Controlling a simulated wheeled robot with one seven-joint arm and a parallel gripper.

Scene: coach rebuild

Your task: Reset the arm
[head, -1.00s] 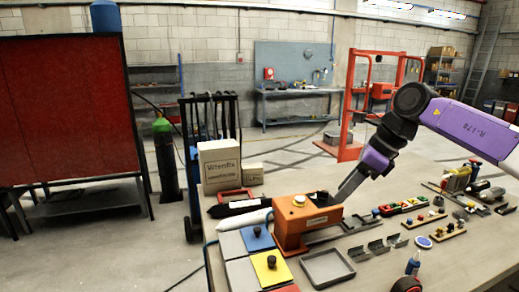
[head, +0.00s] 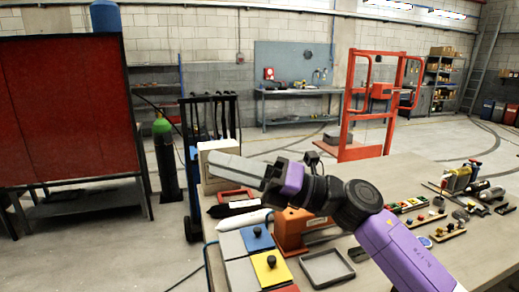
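My purple and black arm reaches in from the lower right over the workbench (head: 460,262). It is bent at a black joint and points to the left. My gripper (head: 217,164) is at its far end, its long grey fingers aimed left in front of the cardboard box (head: 205,147). I see the fingers from the side, so their opening does not show. No held object can be made out. The arm hides part of the orange box (head: 291,230) and part of the bench top.
Under the arm are an empty grey tray (head: 345,280) and blue, yellow and grey panels with knobs (head: 258,237). Several small parts and tools (head: 448,231) lie at the bench's right. A red frame (head: 346,105) and a hand truck (head: 183,150) stand behind the bench.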

